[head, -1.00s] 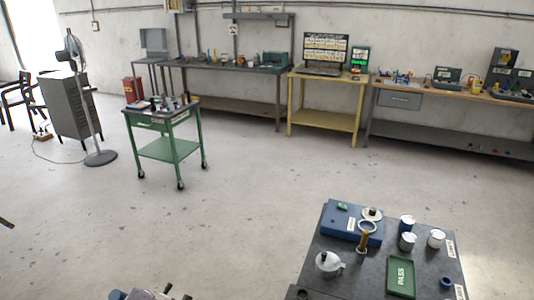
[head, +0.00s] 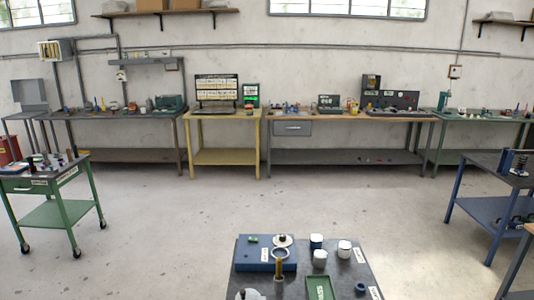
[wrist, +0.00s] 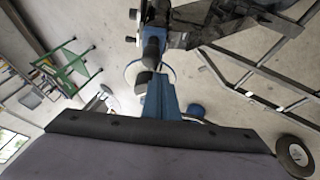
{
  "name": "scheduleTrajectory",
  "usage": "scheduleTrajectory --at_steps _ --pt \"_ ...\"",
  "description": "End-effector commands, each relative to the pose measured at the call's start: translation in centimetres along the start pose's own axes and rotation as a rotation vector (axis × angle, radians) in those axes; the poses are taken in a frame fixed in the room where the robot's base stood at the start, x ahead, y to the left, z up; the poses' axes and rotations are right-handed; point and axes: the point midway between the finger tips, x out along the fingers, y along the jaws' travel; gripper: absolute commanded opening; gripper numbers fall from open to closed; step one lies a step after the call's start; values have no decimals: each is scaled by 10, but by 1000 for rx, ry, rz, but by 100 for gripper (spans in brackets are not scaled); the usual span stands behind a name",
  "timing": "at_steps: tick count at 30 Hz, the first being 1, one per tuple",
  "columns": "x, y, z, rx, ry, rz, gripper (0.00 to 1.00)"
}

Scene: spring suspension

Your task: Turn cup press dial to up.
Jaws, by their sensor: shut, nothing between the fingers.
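I cannot pick out a cup press dial with certainty in either view. In the head view, a blue box (head: 264,263) with a small green piece, a round metal-topped part (head: 283,241) and a white label stands on the dark near table (head: 345,270).
Several cups, one of them white (head: 344,247), a green tray (head: 320,288) and a partly cut-off metal pot (head: 249,294) share the near table. A green cart (head: 50,212) stands left, a blue bench (head: 480,200) right. Open floor lies between.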

Motion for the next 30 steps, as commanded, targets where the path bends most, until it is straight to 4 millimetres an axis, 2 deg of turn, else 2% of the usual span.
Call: scheduleTrajectory --at_steps 16,30 --pt "0 3 -2 0 4 1 0" --pt "-1 15 -1 2 6 2 0"
